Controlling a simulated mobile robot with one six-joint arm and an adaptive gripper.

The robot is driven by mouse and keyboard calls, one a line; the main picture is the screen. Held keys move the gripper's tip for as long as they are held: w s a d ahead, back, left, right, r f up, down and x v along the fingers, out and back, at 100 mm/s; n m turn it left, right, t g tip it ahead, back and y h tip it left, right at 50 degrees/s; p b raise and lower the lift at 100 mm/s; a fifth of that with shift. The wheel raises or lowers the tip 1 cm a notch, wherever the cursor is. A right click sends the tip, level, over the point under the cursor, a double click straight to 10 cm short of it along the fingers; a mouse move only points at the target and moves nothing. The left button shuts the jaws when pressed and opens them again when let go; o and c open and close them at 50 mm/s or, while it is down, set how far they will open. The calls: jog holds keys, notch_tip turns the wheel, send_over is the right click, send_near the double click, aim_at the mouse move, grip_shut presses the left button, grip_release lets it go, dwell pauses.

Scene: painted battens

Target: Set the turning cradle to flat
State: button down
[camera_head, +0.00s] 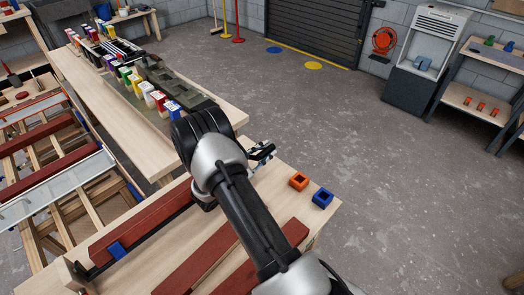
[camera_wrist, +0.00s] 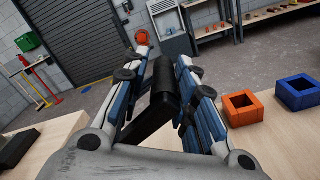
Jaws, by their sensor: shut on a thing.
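The turning cradle appears to be the long dark frame with a red-brown batten (camera_head: 140,232) lying along it on the near bench; a blue piece (camera_head: 117,250) sits at its near end. My arm hides the far end of the cradle. My gripper (camera_head: 264,150) is beyond that end, over the bench. In the wrist view my gripper (camera_wrist: 168,92) is shut on a black handle (camera_wrist: 160,115), a rounded bar held tilted between the blue-padded fingers. I cannot tell how the handle joins the cradle, or the cradle's exact angle.
An orange square holder (camera_head: 299,181) and a blue one (camera_head: 322,198) stand on the bench right of my gripper. More red-brown battens (camera_head: 205,258) lie nearer. A second bench (camera_head: 100,88) holds several paint cans. The floor to the right is clear.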

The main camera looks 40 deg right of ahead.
jog(key=shift+s+d+f+b, duration=0.1)
jog(key=shift+s+f+b, duration=0.4)
jog(key=shift+f, duration=0.35)
jog(key=shift+s+d+f+b, duration=0.1)
jog(key=shift+s+f+b, duration=0.4)
jog(key=shift+f, duration=0.35)
jog(key=shift+s+f+b, duration=0.45)
jog(key=shift+f+b, duration=0.05)
jog(key=shift+f, duration=0.35)
jog(key=shift+f+b, duration=0.4)
jog(key=shift+f, duration=0.2)
jog(key=shift+w, duration=0.1)
jog(key=c, duration=1.4)
grip_release()
jog(key=shift+c, duration=0.2)
jog(key=shift+a, duration=0.1)
jog(key=s+a+r, duration=0.1)
jog(key=a, duration=1)
jog(key=shift+s+a, duration=0.15)
jog(key=shift+a, duration=0.2)
